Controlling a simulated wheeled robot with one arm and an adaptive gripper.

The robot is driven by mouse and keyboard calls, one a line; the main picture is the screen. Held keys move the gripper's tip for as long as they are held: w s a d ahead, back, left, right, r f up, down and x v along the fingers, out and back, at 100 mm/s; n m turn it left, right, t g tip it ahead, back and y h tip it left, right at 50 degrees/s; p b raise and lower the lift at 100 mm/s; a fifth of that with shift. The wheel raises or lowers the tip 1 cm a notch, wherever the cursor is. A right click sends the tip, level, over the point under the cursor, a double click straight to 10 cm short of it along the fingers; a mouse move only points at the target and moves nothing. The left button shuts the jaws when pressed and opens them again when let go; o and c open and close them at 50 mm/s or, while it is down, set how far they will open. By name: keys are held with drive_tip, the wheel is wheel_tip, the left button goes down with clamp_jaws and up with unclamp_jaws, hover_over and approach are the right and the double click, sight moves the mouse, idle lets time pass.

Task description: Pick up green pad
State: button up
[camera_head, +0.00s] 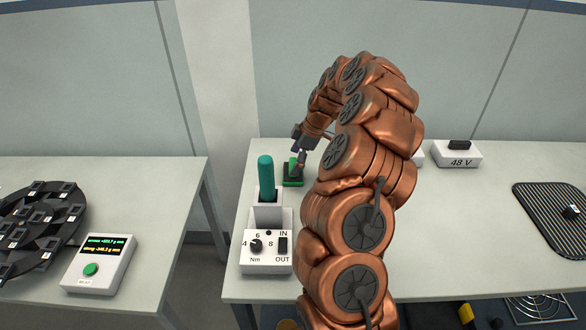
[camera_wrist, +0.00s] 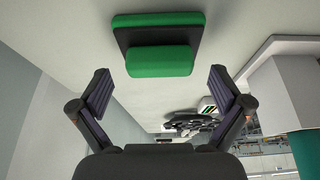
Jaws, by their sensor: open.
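The green pad (camera_wrist: 160,61) shows in the wrist view as a green block on a dark base, with a wider green strip behind it. It lies ahead of my gripper (camera_wrist: 160,90), centred between the two fingers. The fingers are spread wide, with nothing between them.
A teal-handled tool (camera_head: 265,173) stands upright in a white holder with a dial box (camera_head: 267,252) just in front of the pad. A 48 V box (camera_head: 458,153) and a black mat (camera_head: 556,215) are to the right. The left table holds a white display box (camera_head: 99,264).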

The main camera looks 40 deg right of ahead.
sight(293, 163)
drive_tip(key=shift+x, duration=0.85)
drive_tip(key=c, duration=1.2)
drive_tip(key=shift+r, duration=0.1)
wheel_tip(293, 163, up, 10)
drive_tip(key=b, duration=0.3)
